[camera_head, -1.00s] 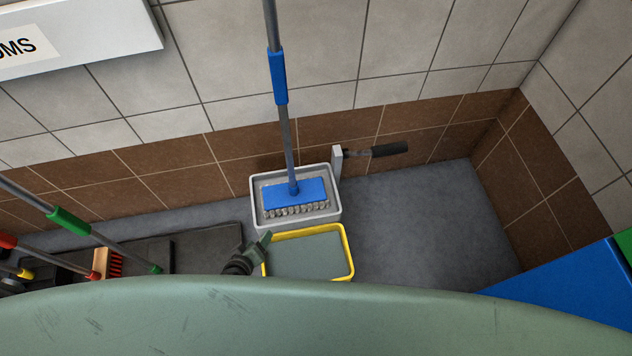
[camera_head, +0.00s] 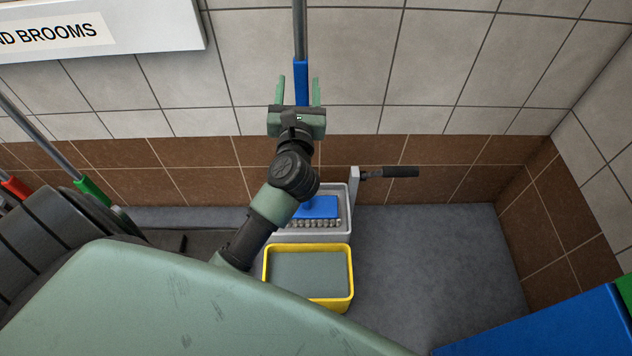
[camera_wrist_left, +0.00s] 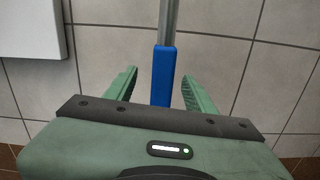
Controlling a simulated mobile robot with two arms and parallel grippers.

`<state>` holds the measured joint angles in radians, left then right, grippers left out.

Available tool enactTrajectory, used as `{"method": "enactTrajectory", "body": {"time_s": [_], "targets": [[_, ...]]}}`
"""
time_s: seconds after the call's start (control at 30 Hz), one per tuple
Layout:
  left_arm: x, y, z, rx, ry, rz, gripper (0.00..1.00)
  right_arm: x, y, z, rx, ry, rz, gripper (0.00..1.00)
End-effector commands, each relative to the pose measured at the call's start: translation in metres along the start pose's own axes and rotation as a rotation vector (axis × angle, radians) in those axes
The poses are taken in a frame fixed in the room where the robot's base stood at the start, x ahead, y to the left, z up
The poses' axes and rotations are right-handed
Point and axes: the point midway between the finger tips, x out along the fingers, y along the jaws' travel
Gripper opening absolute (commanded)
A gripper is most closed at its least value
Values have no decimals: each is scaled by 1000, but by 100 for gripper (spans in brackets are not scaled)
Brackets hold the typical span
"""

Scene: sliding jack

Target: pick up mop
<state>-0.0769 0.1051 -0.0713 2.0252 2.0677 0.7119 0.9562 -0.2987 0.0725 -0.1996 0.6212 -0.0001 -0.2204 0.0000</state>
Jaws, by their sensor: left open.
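The mop stands upright, its blue head (camera_head: 320,208) in a grey tray (camera_head: 345,228) on the floor by the wall. Its grey pole with a blue grip sleeve (camera_head: 301,78) rises in front of the tiles. My left gripper (camera_head: 299,90) is open, its two green fingers on either side of the blue sleeve in the head view. In the left wrist view the sleeve (camera_wrist_left: 164,77) shows between the spread fingers (camera_wrist_left: 160,88), with gaps on both sides. My left arm hides the lower pole. My right gripper is not in view.
A yellow-rimmed bucket (camera_head: 351,275) stands in front of the tray. A black handle (camera_head: 400,172) sticks out right of the tray. Other tools with green (camera_head: 92,190) and red parts stand at left. A blue object (camera_head: 540,325) is at lower right. Grey floor at right is clear.

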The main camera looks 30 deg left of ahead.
Motion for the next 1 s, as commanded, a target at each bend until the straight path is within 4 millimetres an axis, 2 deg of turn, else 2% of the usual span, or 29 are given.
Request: {"method": "enactTrajectory", "body": {"time_s": [0.17, 0.7, 0.97, 1.0], "targets": [[8, 4, -2, -90, 40, 19, 55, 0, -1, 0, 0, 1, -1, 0], [75, 1, -6, -85, 41, 17, 55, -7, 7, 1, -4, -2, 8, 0], [79, 0, -7, -86, 42, 16, 55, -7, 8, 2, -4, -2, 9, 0], [79, 0, -7, -86, 42, 16, 52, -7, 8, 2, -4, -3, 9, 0]]}}
